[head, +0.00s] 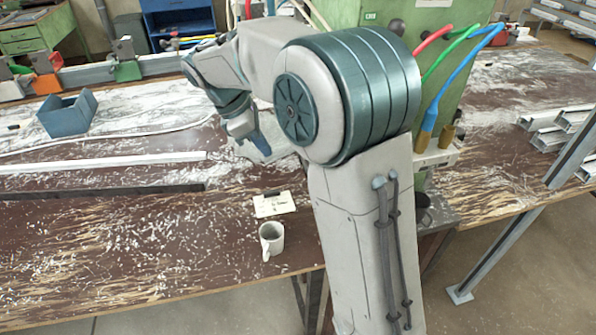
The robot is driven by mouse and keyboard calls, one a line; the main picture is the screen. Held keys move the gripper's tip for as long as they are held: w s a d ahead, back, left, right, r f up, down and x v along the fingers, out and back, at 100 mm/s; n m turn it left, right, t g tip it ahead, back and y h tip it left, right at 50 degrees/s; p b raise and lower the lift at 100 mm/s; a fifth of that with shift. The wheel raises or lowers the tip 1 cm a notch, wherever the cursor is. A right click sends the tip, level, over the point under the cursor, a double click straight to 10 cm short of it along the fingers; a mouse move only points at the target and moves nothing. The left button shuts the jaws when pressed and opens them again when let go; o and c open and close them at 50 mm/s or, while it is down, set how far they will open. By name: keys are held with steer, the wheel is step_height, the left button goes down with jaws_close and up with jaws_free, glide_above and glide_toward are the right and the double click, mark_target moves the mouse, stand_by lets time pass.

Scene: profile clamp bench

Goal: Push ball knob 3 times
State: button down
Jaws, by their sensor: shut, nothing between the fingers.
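My gripper (262,145) points down over the bench, left of my large arm joint. Its blue fingers are together with nothing seen between them. A grey plate lies on the bench under or just behind the fingertips; I cannot tell whether they touch it. I cannot make out the ball knob; my arm covers much of the green machine (462,70) and the bench in front of it.
A white mug (271,240) and a small card (274,204) stand near the bench's front edge. A blue bin (68,114) is at the left. A long white profile (110,162) lies across the left side. Red, green and blue hoses (462,75) run at the machine. Metal profiles (560,118) lie at the right.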

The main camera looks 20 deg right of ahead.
stand_by(0.3)
steer(key=d+f+p, duration=0.1)
steer(key=d+f, duration=0.7)
steer(key=shift+s+f, duration=0.35)
steer(key=shift+s, duration=0.1)
steer(key=shift+p, duration=0.3)
